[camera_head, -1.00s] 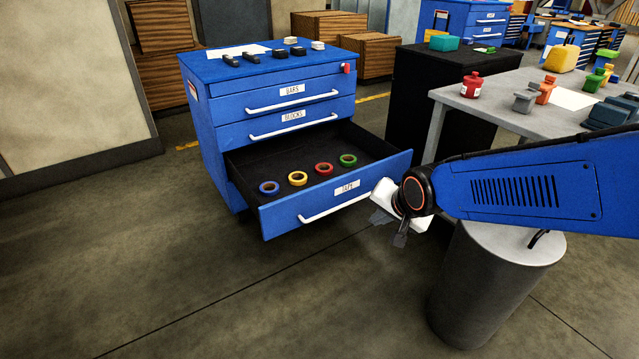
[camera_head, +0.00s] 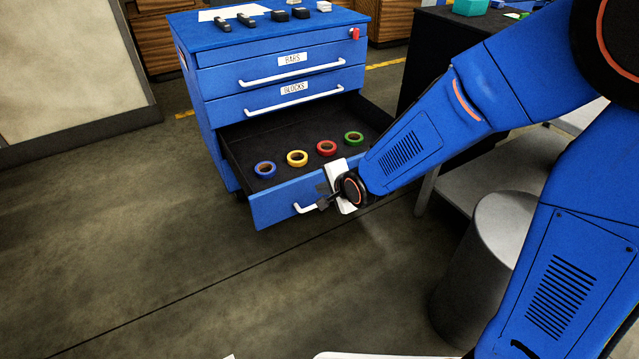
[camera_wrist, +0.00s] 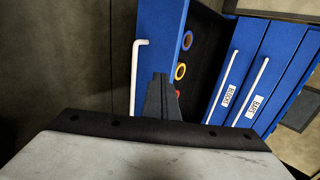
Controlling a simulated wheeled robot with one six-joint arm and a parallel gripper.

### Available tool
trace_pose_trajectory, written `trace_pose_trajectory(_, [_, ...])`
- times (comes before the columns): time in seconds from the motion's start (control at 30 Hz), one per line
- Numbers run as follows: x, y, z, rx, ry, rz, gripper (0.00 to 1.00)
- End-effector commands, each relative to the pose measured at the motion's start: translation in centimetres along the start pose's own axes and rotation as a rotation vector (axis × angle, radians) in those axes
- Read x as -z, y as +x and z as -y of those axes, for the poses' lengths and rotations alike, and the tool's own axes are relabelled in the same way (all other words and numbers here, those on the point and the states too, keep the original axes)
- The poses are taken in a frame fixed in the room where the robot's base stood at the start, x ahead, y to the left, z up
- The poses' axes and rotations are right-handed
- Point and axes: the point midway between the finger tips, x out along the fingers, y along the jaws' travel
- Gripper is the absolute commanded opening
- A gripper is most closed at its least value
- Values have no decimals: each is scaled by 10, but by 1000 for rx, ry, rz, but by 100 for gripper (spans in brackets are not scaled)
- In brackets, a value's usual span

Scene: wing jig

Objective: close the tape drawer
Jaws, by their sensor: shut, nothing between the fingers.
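The tape drawer (camera_head: 275,203) is the lowest drawer of the blue cabinet and stands pulled out. Rolls of tape in blue (camera_head: 265,170), yellow (camera_head: 297,158), red (camera_head: 327,148) and green (camera_head: 354,139) lie in its black inside. My gripper (camera_head: 325,199) is shut and empty, at the drawer's front beside its white handle (camera_head: 303,209). My wrist hides the drawer label and the right part of the front. In the wrist view the shut fingers (camera_wrist: 162,98) overlap the drawer front (camera_wrist: 160,45), right of the handle (camera_wrist: 135,75); contact cannot be told.
The BARS (camera_head: 235,78) and BLOCKS (camera_head: 230,107) drawers above are shut. Bars and blocks lie on the cabinet top (camera_head: 240,32). A grey cylinder (camera_head: 475,270) and a grey table stand to the right. The floor (camera_head: 130,240) at the left front is clear.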

Motion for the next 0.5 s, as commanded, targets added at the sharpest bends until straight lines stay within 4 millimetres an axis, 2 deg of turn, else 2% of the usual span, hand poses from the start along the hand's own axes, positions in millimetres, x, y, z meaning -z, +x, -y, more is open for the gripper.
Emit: trace_pose_trajectory(0.5, [0, 63, -1, -4, -1, 0, 0])
